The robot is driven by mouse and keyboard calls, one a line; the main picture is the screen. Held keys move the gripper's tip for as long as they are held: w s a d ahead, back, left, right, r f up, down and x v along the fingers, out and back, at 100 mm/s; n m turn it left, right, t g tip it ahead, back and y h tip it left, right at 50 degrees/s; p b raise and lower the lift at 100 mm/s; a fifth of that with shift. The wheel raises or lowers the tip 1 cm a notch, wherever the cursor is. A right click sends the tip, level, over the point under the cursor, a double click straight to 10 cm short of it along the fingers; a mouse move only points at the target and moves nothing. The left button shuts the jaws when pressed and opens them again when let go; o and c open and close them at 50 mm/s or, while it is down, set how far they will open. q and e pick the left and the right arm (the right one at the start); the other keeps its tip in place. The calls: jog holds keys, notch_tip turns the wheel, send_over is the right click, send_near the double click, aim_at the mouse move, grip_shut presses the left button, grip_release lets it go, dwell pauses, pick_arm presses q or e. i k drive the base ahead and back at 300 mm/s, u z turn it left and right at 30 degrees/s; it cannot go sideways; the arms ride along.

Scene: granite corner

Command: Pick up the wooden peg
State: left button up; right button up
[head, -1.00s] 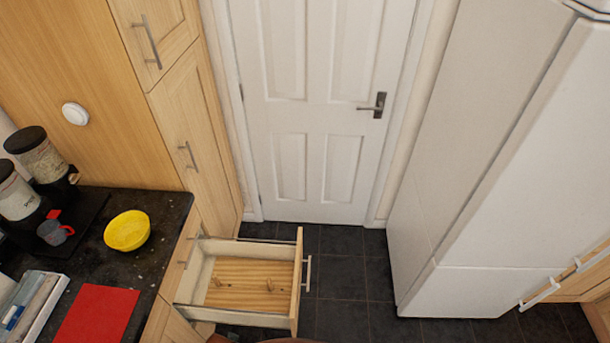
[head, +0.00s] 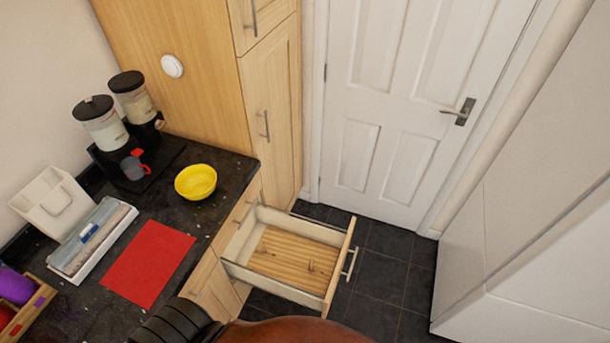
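An open wooden drawer (head: 275,287) sticks out from under the counter, toward the right. Inside it, a small brown upright thing (head: 309,266) stands on the slatted wooden floor. It looks like a wooden peg, but it is too small to be sure. A second, fainter brown mark shows farther left in the drawer. Neither of my grippers is in view. Black and orange-brown parts at the bottom edge look like my own arm, and they sit just below the drawer in the picture.
The dark counter (head: 215,221) holds a yellow bowl (head: 196,183), a red mat (head: 148,264), a white tray (head: 92,240), cereal dispensers (head: 101,124) and a wooden box (head: 35,307) with coloured items. Dark floor tiles (head: 378,281) lie clear between the drawer and the white fridge (head: 540,240).

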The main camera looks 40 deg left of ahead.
aim_at(261, 243)
jog(key=k, duration=0.35)
jog(key=u, duration=1.45)
